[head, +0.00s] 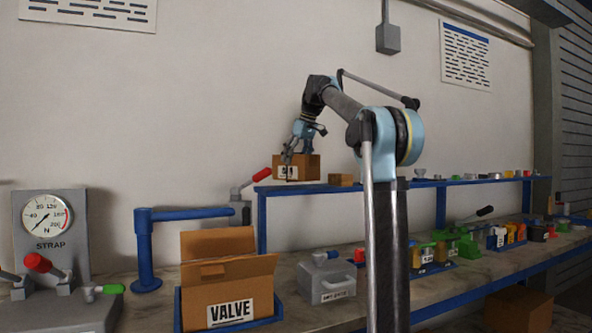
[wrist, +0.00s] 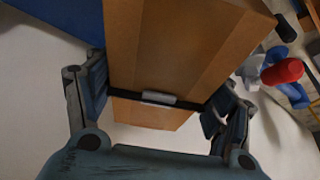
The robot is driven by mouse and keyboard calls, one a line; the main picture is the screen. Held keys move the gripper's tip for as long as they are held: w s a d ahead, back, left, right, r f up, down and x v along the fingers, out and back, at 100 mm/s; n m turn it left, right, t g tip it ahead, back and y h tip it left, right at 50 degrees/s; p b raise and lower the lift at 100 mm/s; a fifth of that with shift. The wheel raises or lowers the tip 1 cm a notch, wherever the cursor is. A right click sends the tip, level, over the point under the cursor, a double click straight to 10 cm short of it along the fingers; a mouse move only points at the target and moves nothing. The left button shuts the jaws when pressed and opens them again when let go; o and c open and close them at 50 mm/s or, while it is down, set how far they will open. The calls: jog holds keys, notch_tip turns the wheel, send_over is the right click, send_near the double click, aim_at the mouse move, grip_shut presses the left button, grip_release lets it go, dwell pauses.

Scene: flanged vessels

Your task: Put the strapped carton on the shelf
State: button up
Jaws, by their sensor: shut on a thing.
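The strapped carton (head: 305,169) is a brown box with a white label, at the left end of the blue-framed shelf (head: 400,185) in the head view. My gripper (head: 290,153) points down and is shut on it from above. In the wrist view the carton (wrist: 185,45) sits between both fingers, with a black strap and a grey buckle (wrist: 158,98) across it. The carton's underside is level with or slightly above the shelf top; I cannot tell whether they touch.
A small brown block (head: 341,180) sits on the shelf right of the carton. A red-handled clamp (head: 250,184) is close on the left. Several small parts occupy the shelf's right part.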

jog(key=shift+f, duration=1.4)
jog(key=o, duration=1.8)
jog(key=shift+o, duration=0.2)
jog(key=v, duration=1.2)
jog(key=shift+s, duration=0.1)
